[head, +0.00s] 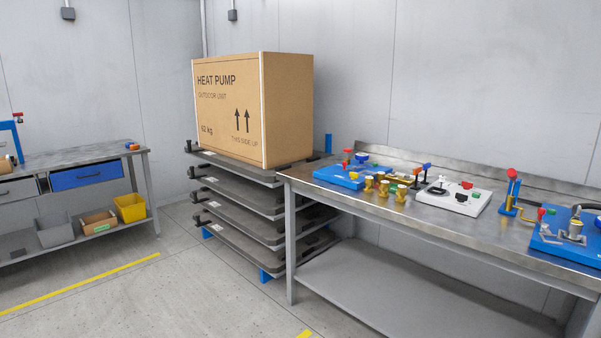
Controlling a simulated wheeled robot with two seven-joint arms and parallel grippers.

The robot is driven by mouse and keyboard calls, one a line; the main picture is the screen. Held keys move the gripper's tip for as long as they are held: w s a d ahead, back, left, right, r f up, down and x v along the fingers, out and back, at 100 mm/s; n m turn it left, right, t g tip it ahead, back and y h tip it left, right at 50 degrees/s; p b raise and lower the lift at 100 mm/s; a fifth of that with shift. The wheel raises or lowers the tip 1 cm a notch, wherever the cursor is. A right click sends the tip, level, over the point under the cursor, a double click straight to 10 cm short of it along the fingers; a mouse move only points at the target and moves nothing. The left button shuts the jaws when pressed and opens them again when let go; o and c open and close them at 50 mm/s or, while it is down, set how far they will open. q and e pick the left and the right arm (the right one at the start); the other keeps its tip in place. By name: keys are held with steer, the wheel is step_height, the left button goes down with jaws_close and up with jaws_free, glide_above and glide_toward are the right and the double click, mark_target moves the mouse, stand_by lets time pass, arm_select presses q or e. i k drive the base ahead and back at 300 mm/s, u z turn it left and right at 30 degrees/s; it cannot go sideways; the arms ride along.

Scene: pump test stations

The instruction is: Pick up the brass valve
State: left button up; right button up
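Several small brass-coloured fittings stand on the steel workbench (440,218) at the right. Three upright brass pieces (384,188) are in a row near the front edge, just right of a blue plate (340,177). More brass parts with coloured handles (417,172) lie behind them. Another brass piece (526,212) is by a blue stand with a red top (511,190). At this distance I cannot tell which is the brass valve. Neither of my grippers is in view.
A white panel with controls (452,198) and a blue test plate (570,242) share the bench. A large heat pump box (285,108) sits on stacked dark pallets (225,165). A left bench (75,155) has bins below. Grey floor (165,290) between the benches is clear.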

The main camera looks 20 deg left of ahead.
mark_target(381, 175)
steer(key=u, duration=0.85)
steer(key=i, duration=2.15)
steer(key=z, duration=0.55)
